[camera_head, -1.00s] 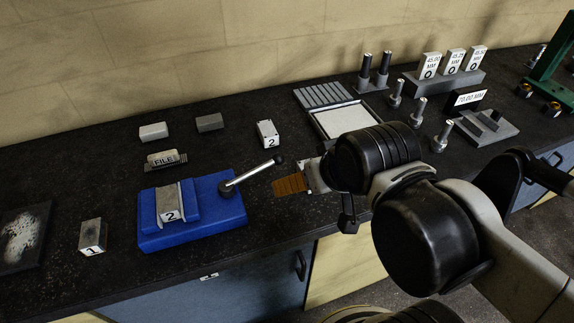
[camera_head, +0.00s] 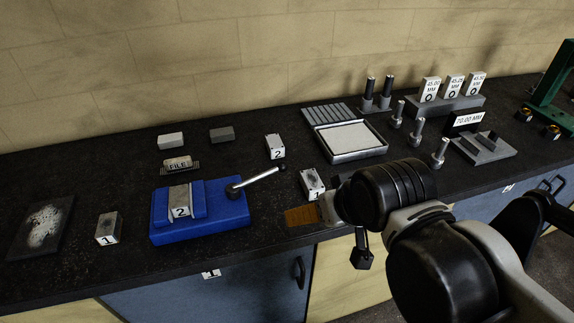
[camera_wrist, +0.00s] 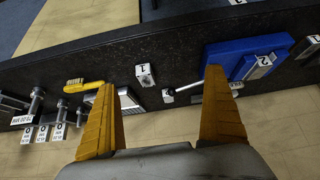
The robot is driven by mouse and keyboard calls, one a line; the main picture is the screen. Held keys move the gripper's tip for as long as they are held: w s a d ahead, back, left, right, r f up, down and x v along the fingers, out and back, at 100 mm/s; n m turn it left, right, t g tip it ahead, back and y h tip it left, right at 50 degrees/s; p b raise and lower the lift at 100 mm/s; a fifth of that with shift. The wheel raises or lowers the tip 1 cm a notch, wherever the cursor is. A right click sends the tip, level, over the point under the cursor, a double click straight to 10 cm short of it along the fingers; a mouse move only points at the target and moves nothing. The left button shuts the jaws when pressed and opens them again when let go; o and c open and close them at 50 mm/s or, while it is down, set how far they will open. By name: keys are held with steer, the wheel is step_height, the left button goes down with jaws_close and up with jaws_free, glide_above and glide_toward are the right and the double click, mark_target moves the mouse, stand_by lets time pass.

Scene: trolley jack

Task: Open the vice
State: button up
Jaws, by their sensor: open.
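The blue vice (camera_head: 232,209) sits on the dark bench, with a block marked 2 (camera_head: 181,201) between its jaws. Its silver lever (camera_head: 258,179) points right and slightly back, ending in a dark knob. My gripper (camera_head: 302,215) is to the right of the vice, near the bench's front edge, apart from the lever; only one orange finger shows clearly there. In the wrist view, my gripper (camera_wrist: 161,80) has its two yellow fingers wide apart with nothing held. The vice (camera_wrist: 222,53) is upper right there, and the lever (camera_wrist: 188,87) shows between the fingers.
A block marked 1 (camera_head: 312,183) stands just behind my gripper; another (camera_head: 108,228) is left of the vice. A block marked 2 (camera_head: 275,146), a file block (camera_head: 178,164) and a pale tray (camera_head: 350,156) lie farther back. Upright pins (camera_head: 417,132) stand right.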

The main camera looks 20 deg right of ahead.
steer(key=c, duration=0.6)
steer(key=shift+w+r, duration=0.2)
steer(key=shift+r, duration=0.05)
steer(key=c, duration=0.5)
steer(key=w+r+p, duration=0.1)
steer(key=w+r, duration=0.1)
steer(key=shift+w, duration=0.3)
jaws_close()
steer(key=w+r+g+p, duration=0.2)
steer(key=w+r+p, duration=0.1)
steer(key=w, duration=1)
steer(key=w+f+p, duration=0.1)
steer(key=w+f, duration=0.2)
steer(key=w, duration=0.4)
steer(key=w+f+g+p, duration=0.1)
steer(key=w+f+p, duration=0.1)
steer(key=w, duration=0.5)
steer(key=shift+a+f+g, duration=0.3)
steer(key=shift+a+f, duration=0.1)
steer(key=shift+f, duration=0.5)
